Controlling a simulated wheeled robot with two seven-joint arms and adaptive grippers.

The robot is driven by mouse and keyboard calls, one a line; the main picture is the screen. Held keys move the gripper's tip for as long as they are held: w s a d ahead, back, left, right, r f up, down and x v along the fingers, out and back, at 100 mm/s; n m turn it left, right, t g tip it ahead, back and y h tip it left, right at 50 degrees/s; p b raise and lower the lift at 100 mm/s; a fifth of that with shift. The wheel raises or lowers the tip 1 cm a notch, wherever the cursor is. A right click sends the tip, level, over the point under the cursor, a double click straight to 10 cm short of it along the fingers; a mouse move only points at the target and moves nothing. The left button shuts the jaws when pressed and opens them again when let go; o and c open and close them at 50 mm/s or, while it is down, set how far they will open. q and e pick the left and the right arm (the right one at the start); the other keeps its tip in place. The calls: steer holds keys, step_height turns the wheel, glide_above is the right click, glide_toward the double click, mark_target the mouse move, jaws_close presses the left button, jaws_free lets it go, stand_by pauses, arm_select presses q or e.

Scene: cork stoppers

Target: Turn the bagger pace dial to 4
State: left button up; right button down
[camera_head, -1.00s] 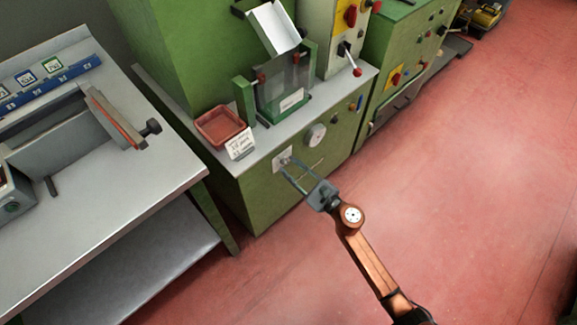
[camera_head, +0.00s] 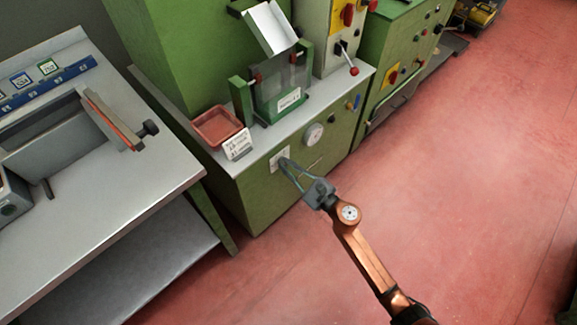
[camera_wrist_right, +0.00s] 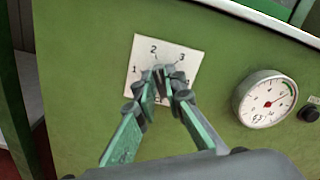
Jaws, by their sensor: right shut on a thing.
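The bagger pace dial sits on a white plate (camera_wrist_right: 178,62) on the front of a green machine cabinet. In the right wrist view the plate carries the numbers 1, 2, 3 and 4 around the knob (camera_wrist_right: 158,72). In the head view the plate (camera_head: 276,160) is near the cabinet's top edge. My right gripper (camera_wrist_right: 163,90) is shut on the knob, and its fingers hide most of it and the lower part of the plate. In the head view the right gripper (camera_head: 286,164) reaches the plate from the lower right. I cannot tell which number the knob points to. My left gripper is not in view.
A round gauge (camera_wrist_right: 266,98) with a red needle is right of the plate; it also shows in the head view (camera_head: 314,134). A grey workbench (camera_head: 150,180) is at left. The red floor at right is clear.

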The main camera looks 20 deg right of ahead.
steer(key=shift+m, duration=0.4)
steer(key=m, duration=0.2)
steer(key=shift+d+r+m, duration=0.1)
steer(key=shift+d+m, duration=0.05)
steer(key=shift+m, duration=0.25)
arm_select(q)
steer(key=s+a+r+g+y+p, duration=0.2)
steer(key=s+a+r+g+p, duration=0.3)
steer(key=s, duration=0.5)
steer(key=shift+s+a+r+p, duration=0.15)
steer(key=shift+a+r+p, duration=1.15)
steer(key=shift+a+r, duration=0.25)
arm_select(e)
steer(key=shift+w+d+f+m, duration=0.1)
steer(key=shift+d+f+m, duration=0.05)
steer(key=shift+m, duration=3.3)
steer(key=shift+w+d+f+m, duration=0.1)
steer(key=shift+d+f+m, duration=0.1)
steer(key=shift+m, duration=3.2)
steer(key=shift+d+f+m, duration=0.1)
steer(key=shift+d+m, duration=0.05)
steer(key=shift+m, duration=3.3)
steer(key=c, duration=2)
jaws_free()
steer(key=shift+a, duration=0.1)
steer(key=shift+s, duration=0.1)
